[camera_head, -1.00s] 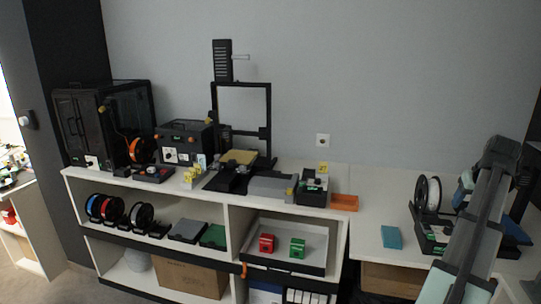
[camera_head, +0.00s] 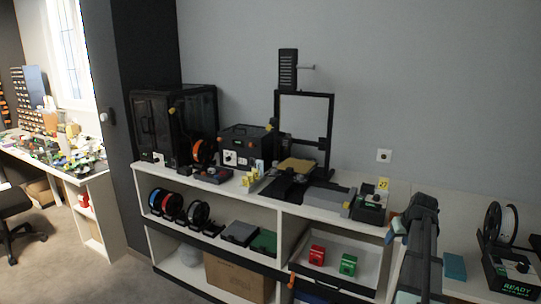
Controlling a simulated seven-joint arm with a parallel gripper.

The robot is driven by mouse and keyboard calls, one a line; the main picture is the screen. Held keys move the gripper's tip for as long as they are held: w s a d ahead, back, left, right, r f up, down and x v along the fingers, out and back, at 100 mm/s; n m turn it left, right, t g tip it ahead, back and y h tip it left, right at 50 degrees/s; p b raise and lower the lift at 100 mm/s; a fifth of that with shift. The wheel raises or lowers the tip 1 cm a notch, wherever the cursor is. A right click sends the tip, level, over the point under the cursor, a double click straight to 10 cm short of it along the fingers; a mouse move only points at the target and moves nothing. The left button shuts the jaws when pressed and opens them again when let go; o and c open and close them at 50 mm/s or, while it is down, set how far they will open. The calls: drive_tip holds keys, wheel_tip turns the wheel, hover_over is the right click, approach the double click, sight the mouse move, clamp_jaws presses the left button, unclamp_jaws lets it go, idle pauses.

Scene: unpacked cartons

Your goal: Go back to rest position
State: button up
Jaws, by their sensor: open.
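My arm (camera_head: 421,250) rises from the bottom edge at the right, in front of the shelf's right end. Its dark upper joint stands near the level of the shelf top. My gripper cannot be made out in this view, so I cannot see its fingers or whether anything is in them.
A white shelf unit (camera_head: 232,191) carries a 3D printer (camera_head: 331,140), a black enclosure (camera_head: 148,125) and a black box (camera_head: 240,145). A red box (camera_head: 317,255) and a green box (camera_head: 348,265) sit in its lower tray. A white spool (camera_head: 493,224) stands at the right. Floor shows at left.

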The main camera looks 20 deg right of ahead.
drive_tip(key=w+a+f+g+y, duration=0.2)
drive_tip(key=a+f, duration=1.4)
drive_tip(key=f, duration=0.3)
drive_tip(key=s+a+f+n+g, duration=0.1)
drive_tip(key=s+a+f+g, duration=0.15)
drive_tip(key=a+f, duration=0.5)
drive_tip(key=s+a+f+n+g, duration=0.1)
drive_tip(key=s+a+f, duration=0.3)
drive_tip(key=a+f, duration=0.35)
drive_tip(key=s+a+f+g, duration=0.3)
drive_tip(key=s+a+f, duration=0.8)
drive_tip(key=s, duration=0.1)
drive_tip(key=s+a+f+n+g, duration=0.1)
drive_tip(key=s+a+f, duration=0.1)
drive_tip(key=s, duration=0.7)
drive_tip(key=s+a+f+n+g+h, duration=0.1)
drive_tip(key=s+a+f+g, duration=0.1)
drive_tip(key=s+a, duration=0.3)
drive_tip(key=s+f, duration=0.1)
drive_tip(key=s, duration=0.3)
drive_tip(key=shift+s+a+f, duration=0.3)
drive_tip(key=shift+s, duration=0.05)
